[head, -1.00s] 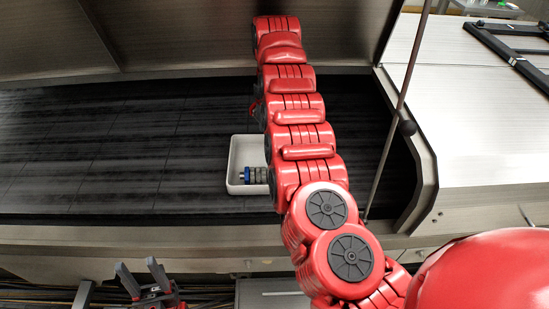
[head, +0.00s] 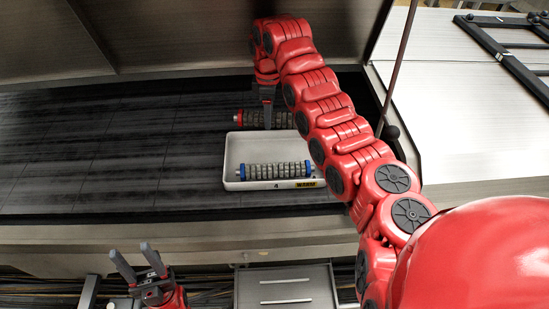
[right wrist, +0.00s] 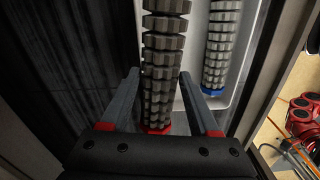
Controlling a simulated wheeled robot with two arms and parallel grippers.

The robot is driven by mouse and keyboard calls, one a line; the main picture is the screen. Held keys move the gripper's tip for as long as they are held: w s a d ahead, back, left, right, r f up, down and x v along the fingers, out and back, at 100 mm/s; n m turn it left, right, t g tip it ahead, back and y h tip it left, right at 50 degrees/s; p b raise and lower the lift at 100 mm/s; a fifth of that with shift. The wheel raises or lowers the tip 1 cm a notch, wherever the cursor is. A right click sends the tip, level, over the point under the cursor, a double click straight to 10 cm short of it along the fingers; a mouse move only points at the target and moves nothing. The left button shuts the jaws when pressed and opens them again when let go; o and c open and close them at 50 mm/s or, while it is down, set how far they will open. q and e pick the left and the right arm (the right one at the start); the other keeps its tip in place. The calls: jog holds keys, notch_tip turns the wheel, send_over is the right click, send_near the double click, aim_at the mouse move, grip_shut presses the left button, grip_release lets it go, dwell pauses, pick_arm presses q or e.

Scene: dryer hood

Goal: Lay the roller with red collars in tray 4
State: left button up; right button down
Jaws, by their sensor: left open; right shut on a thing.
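The roller with red collars (head: 250,117) is grey and ribbed, with a red collar at its left end. It lies at the far edge of tray 4 (head: 229,160), a white tray with a "4" on its front. My right gripper (head: 268,122) is shut on this roller, which also shows between the fingers in the right wrist view (right wrist: 162,75). Its height over the tray edge I cannot tell. A roller with blue collars (head: 276,171) lies inside the tray's near part. My left gripper (head: 138,262) is open and empty at the lower left, away from the tray.
The tray stands on a dark slatted belt (head: 110,150), clear to its left. A metal hood wall (head: 190,30) rises behind. A metal side panel (head: 440,110) and a thin rod (head: 398,80) are to the right. A drawer unit (head: 285,285) is below.

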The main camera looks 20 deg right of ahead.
jog(key=shift+s+a+r+n, duration=0.1)
jog(key=shift+s+r+n, duration=0.15)
jog(key=shift+s+n, duration=0.3)
jog(key=shift+a+f+n+p, duration=0.15)
jog(key=shift+f+n+p, duration=0.1)
jog(key=shift+f+p, duration=0.25)
send_over(270, 150)
notch_tip(270, 150, down, 6)
notch_tip(270, 150, down, 3)
jog(key=shift+p, duration=0.85)
jog(key=shift+f, duration=0.1)
jog(key=shift+f, duration=0.15)
jog(key=shift+c, duration=2.1)
grip_release()
